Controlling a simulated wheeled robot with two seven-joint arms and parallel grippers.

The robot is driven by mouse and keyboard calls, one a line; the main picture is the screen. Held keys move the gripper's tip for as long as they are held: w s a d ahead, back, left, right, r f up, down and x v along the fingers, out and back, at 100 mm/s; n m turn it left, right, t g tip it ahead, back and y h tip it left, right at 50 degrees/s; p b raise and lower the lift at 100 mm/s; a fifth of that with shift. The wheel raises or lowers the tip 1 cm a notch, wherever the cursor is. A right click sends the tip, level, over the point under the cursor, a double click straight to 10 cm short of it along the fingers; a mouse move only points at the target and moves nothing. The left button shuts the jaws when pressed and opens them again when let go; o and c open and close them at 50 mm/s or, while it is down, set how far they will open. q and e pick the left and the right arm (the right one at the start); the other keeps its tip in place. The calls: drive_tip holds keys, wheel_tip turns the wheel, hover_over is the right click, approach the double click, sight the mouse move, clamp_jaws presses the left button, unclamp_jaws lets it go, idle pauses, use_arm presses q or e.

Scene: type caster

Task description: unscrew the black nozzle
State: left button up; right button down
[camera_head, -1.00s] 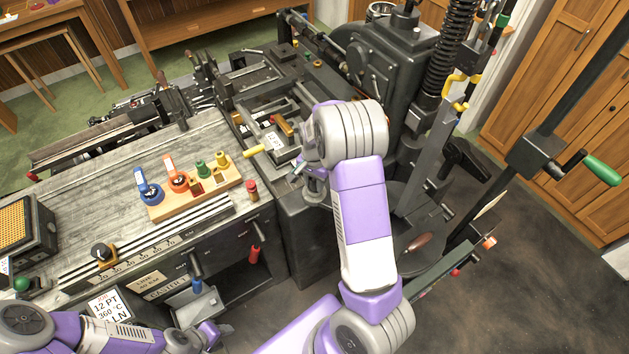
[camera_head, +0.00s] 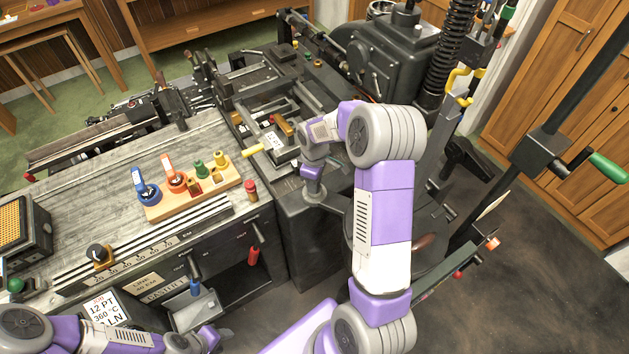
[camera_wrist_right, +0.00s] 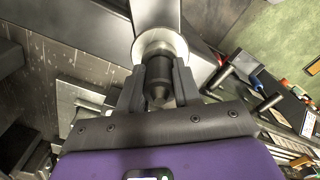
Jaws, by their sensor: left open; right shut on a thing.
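The black nozzle (camera_wrist_right: 158,78) shows in the right wrist view, its tapered tip toward my palm. It sits against a pale round collar (camera_wrist_right: 161,42) at the end of a grey metal arm. My right gripper (camera_wrist_right: 158,86) is shut on the nozzle, one finger on each side. In the head view my right gripper (camera_head: 326,197) is beside the caster's dark body, partly seen; the nozzle is hidden there by my arm. My left gripper (camera_head: 212,338) is open at the bottom edge, away from the nozzle, in front of the machine, its fingers small.
The caster bench (camera_head: 100,185) fills the left, with a wooden tool block (camera_head: 195,195) of coloured-handled pieces. The dark melting pot housing (camera_head: 385,55) stands behind my right arm. A green-handled lever (camera_head: 605,168) juts out at right. Open floor (camera_head: 560,290) lies at lower right.

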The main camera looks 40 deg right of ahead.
drive_tip(key=shift+n, duration=0.3)
drive_tip(key=shift+r+p, duration=0.45)
drive_tip(key=shift+r, duration=0.25)
drive_tip(key=shift+r+p, duration=1.2)
drive_tip(key=shift+r, duration=0.55)
